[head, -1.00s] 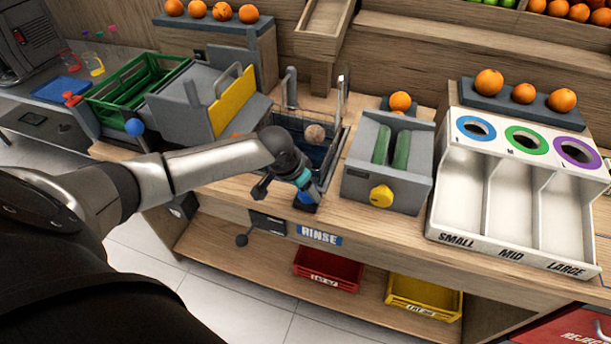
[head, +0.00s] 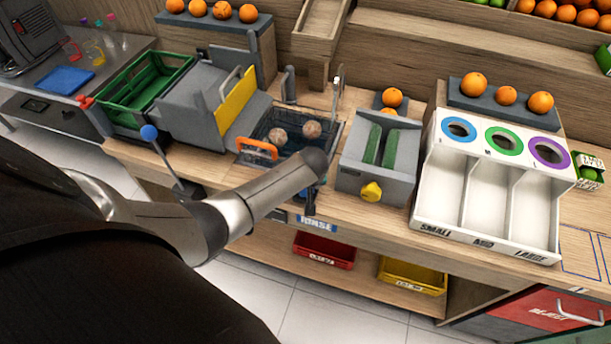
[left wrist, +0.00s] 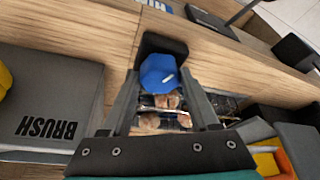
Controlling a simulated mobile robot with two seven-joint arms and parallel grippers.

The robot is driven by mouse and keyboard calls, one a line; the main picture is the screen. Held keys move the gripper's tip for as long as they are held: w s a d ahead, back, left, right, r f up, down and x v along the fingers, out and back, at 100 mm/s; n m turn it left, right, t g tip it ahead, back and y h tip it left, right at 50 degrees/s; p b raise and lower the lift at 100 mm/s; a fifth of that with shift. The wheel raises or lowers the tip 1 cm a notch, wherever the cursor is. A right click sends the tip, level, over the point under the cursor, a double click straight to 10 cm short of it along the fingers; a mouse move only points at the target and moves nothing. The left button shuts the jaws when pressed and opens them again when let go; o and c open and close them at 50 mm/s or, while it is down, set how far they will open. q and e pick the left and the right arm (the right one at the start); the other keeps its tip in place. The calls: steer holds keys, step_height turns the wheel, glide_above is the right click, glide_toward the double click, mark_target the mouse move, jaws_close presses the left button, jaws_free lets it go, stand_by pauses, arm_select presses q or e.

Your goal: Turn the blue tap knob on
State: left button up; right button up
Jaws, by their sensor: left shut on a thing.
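The blue tap knob (left wrist: 158,70) sits on a black mount at the counter's front edge in the left wrist view. My left gripper (left wrist: 160,84) is shut on it, one finger on each side. In the head view the left gripper (head: 311,190) points down at the counter front just above the RINSE label (head: 317,223); the arm hides most of the knob there. My right gripper is in neither view.
Behind the knob is the rinse basin (head: 290,119) with two brownish round fruits and an orange-handled basket (head: 257,149). The grey brush unit (head: 378,157) with a yellow knob stands right of it. A blue-balled lever (head: 149,132) stands to the left.

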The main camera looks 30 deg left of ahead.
arm_select(q)
steer(key=n+g, duration=0.1)
steer(key=n, duration=0.2)
steer(key=shift+n+y, duration=0.3)
steer(key=shift+y, duration=0.1)
steer(key=shift+w+n, duration=0.1)
steer(key=shift+n, duration=0.2)
steer(key=o, duration=1.4)
steer(key=shift+c, duration=0.2)
steer(key=shift+d+r+p, duration=0.2)
steer(key=shift+r+p, duration=0.1)
steer(key=shift+r, duration=0.15)
steer(key=p+v, duration=0.3)
steer(key=v, duration=1.1)
steer(key=shift+d, duration=0.2)
